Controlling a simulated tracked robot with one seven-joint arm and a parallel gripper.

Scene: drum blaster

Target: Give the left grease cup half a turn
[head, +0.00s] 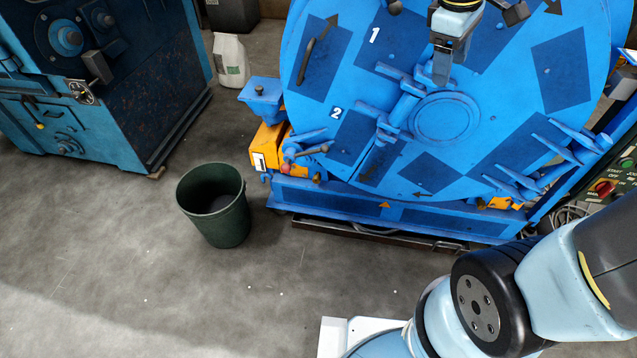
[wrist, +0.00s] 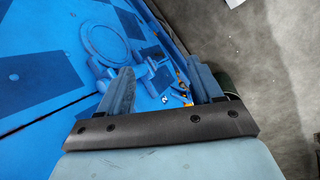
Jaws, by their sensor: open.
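The blue drum blaster (head: 330,215) fills the upper right of the head view. A small brownish knob, which looks like the left grease cup (head: 317,179), sits low on its left front, below a lever with a reddish joint. A similar small cup (head: 517,205) sits low on the right. My gripper (head: 441,74) hangs in front of the round door (head: 445,118), well above and right of the left cup. In the wrist view, my gripper (wrist: 162,84) is open with nothing between its fingers. I cannot make out the left cup clearly in the wrist view.
A dark green bucket (head: 232,220) stands on the floor left of the machine. Door handles and clamp arms (head: 520,182) stick out from the front. An orange box (head: 268,145) is at its left side. A control panel (head: 612,185) is at right.

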